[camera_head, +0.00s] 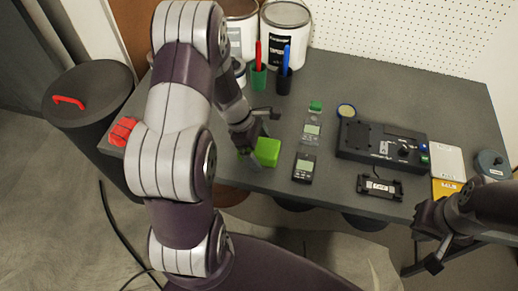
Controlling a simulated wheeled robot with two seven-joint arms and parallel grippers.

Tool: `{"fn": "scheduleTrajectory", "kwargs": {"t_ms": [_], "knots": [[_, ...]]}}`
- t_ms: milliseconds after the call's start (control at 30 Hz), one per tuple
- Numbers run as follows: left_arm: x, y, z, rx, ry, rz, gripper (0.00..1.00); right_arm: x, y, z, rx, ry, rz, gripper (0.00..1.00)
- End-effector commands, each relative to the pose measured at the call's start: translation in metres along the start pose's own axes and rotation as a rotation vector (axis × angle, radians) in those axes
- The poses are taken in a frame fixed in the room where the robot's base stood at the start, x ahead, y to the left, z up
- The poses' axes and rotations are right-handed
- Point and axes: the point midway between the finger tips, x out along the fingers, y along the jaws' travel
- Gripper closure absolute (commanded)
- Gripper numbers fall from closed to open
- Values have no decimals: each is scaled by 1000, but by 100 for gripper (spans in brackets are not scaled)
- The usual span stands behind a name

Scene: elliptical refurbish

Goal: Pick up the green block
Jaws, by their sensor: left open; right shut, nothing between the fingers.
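The bright green block (268,152) lies on the dark grey table near its front edge, left of the middle. My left gripper (262,137) is just behind and to the left of the block, with its fingers apart. One finger shows behind the block and the other at its left side. I cannot tell whether either finger touches it. Part of the block's left side is hidden by the gripper. My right gripper (424,247) is at the lower right, off the table's front edge, shut and empty, far from the block.
Two small meters (304,168) lie right of the block. A black device (381,146) and a small black part (380,187) lie further right. Pen cups (258,79) and paint cans (285,38) stand behind. A red item (122,131) lies at the left edge. The table's back right is clear.

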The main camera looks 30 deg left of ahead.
Motion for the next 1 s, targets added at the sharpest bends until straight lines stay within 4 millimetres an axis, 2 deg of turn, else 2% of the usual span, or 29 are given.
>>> {"fn": "scheduleTrajectory", "kwargs": {"t_ms": [67, 200, 233, 567, 667, 867, 1000], "knots": [[0, 0, 0, 0, 0, 0, 0, 0, 0, 0, 0, 0, 0, 100], [0, 0, 0, 0, 0, 0, 46, 0, 0, 0, 0, 0, 0, 100], [0, 0, 0, 0, 0, 0, 52, 0, 0, 0, 0, 0, 0, 100], [-4, 0, 2, 0, 0, 1, 52, -1, 0, 0, 0, 0, 0, 100], [-13, 0, 6, 2, -1, 2, 52, -5, 0, -1, 0, 0, 0, 100], [-48, 1, 20, 2, 0, 3, 52, -18, 0, -2, 0, 0, 0, 100], [-59, -30, 33, 2, -1, 1, 52, -18, 0, -2, 0, 0, 0, 100]]}}
